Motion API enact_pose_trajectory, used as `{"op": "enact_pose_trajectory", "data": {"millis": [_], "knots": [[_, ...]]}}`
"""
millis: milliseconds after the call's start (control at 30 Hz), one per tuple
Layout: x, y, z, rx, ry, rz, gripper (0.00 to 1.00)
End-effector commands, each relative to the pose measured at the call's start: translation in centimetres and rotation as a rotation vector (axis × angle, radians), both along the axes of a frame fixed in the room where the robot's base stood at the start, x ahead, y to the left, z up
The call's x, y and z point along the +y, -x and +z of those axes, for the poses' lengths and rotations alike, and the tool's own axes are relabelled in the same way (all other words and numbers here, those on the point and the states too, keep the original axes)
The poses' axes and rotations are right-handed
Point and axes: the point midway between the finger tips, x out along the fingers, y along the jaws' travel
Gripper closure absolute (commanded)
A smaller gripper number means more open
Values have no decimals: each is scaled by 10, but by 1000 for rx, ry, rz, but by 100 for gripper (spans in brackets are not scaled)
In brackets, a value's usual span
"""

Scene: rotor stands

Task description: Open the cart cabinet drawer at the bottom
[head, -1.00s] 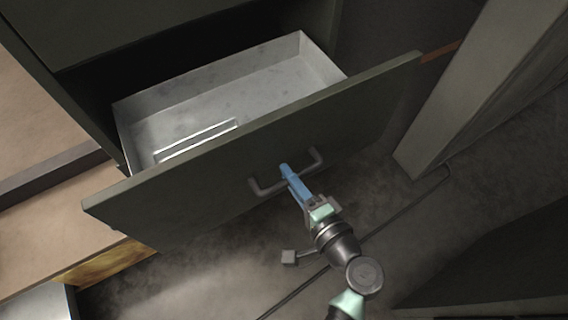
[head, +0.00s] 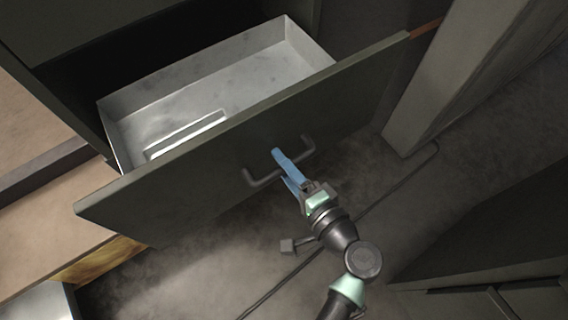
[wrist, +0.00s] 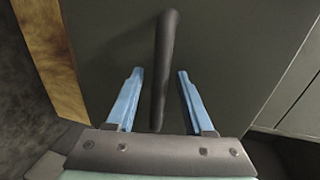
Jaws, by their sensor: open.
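The bottom drawer is pulled well out of the dark cart cabinet (head: 60,30) in the head view. Its dark green front panel (head: 190,180) faces me and its grey metal tray (head: 220,75) shows inside. A grey bar handle (head: 262,181) is on the front. My gripper (head: 283,168) is open at the handle. In the wrist view the handle bar (wrist: 164,70) runs between the two blue fingers of my gripper (wrist: 157,98), with a gap on each side.
A light rectangular frame (head: 188,135) lies in the tray. A thick grey post (head: 455,80) stands to the right of the drawer. A thin cable (head: 385,190) runs over the dark floor. Another dark cabinet (head: 500,240) is at lower right.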

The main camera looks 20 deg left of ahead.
Motion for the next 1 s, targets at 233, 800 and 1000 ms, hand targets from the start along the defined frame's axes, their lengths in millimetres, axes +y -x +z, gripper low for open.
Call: {"op": "enact_pose_trajectory", "data": {"millis": [233,800,1000], "knots": [[-1,1,1,1,-1,0,48],[-82,63,23,1,-1,-4,48],[-98,76,26,0,0,-1,48]]}}
